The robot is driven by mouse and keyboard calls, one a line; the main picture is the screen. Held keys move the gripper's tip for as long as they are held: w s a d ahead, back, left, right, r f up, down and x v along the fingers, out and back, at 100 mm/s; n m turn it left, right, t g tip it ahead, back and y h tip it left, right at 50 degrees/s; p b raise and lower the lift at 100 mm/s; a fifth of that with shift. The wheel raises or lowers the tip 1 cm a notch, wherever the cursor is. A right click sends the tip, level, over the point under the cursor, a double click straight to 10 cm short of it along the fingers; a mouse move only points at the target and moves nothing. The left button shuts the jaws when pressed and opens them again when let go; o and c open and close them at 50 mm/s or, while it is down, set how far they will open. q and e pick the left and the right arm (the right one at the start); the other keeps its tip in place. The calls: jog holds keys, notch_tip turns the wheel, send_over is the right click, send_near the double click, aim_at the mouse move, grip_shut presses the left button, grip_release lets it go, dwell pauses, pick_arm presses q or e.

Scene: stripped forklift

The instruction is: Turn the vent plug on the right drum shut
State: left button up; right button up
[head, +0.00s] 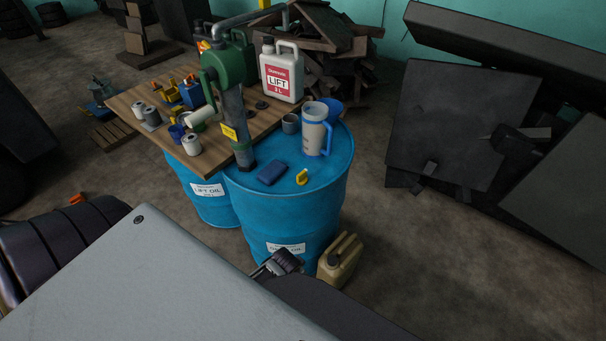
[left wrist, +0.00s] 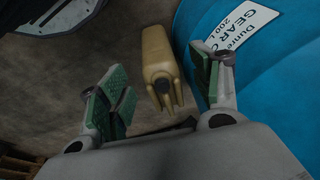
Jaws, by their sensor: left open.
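The right drum (head: 290,212) is blue, upright, with a white label on its side. A small yellow plug (head: 302,177) with a raised grip stands near the front of its lid. I cannot tell how far it is turned. My left gripper (head: 278,264) is low at the drum's front, below the lid and beside the label. In the left wrist view my left gripper (left wrist: 165,88) is open and empty, its green-padded fingers spread. The drum's blue wall (left wrist: 280,75) and gear oil label (left wrist: 236,25) are at the right there. My right gripper is not in view.
A tan jerrycan (head: 340,260) stands on the floor against the drum. On the lid are a clear jug (head: 314,130), a blue block (head: 272,173) and a hand pump (head: 235,115). A cluttered wooden board (head: 165,95) lies behind left. Dark panels (head: 460,120) lean at right.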

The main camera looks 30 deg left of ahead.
pick_arm(q)
jog(key=w+r+t, duration=0.5)
jog(key=w+r, duration=0.3)
jog(key=r, duration=0.6)
jog(key=w+d+r+t+b, duration=0.1)
jog(key=w+r+t, duration=0.3)
jog(key=w+r, duration=0.75)
jog(key=w+r+t, duration=0.4)
jog(key=r+t, duration=0.1)
jog(key=r, duration=1.3)
jog(key=w+d+r+m+t+h, duration=0.2)
jog(key=d+r+m+t+h, duration=0.1)
jog(key=d+r+m+h, duration=0.65)
jog(key=s+d+r+m+g+h, duration=0.3)
jog(key=s+d+m+g+h, duration=0.1)
jog(key=d+m+g+h, duration=0.5)
jog(key=a+f+m+g+y, duration=0.2)
jog(key=a+f+g+y, duration=0.25)
jog(key=f, duration=0.25)
jog(key=a+f+m+g+y, duration=0.3)
jog(key=f+g+y, duration=0.1)
jog(key=f+g, duration=0.15)
jog(key=a+f+n+g+y, duration=0.1)
jog(key=a+n+y, duration=0.4)
jog(key=a, duration=1.9)
jog(key=f+y, duration=0.1)
jog(key=y, duration=0.4)
jog(key=shift+w, duration=0.3)
